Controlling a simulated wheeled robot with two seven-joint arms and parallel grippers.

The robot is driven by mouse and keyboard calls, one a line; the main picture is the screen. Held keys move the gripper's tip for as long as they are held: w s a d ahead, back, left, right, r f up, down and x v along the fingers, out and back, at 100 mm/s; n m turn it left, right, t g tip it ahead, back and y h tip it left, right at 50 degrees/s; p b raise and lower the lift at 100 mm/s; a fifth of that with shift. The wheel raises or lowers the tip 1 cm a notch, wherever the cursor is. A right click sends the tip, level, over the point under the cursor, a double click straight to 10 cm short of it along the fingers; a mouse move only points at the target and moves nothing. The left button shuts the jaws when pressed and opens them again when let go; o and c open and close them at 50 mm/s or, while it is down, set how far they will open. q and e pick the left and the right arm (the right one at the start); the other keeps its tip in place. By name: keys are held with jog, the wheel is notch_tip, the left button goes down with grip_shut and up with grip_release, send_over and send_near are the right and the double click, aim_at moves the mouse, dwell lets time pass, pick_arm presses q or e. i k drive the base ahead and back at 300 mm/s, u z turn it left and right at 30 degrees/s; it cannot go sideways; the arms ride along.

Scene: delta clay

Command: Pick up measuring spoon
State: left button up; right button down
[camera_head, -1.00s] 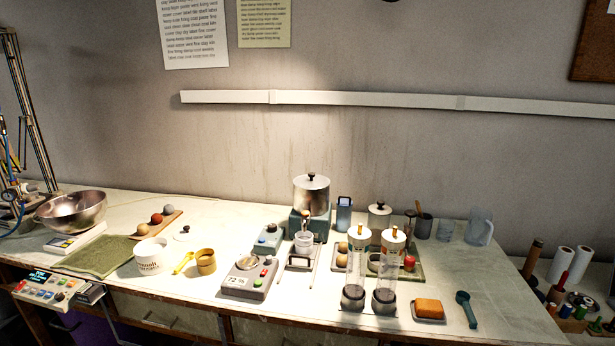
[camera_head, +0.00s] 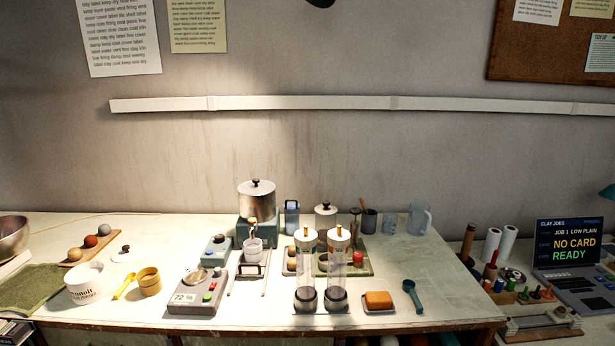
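Two spoon-like tools lie on the workbench (camera_head: 440,310). A teal spoon (camera_head: 412,293) lies at the front right of the bench, its round end toward the back. A yellow spoon or scoop (camera_head: 125,286) lies at the left, between a white tub (camera_head: 90,284) and a tan cup (camera_head: 149,282). I cannot tell which one is the measuring spoon. Neither gripper is in view.
An orange sponge (camera_head: 378,300) on a small dish is left of the teal spoon. Two clear cylinders (camera_head: 306,270) (camera_head: 338,270) stand left of the sponge. A laptop (camera_head: 566,260) is at the far right. The bench right of the teal spoon is clear.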

aim_at(131, 278)
jog(key=u, duration=1.4)
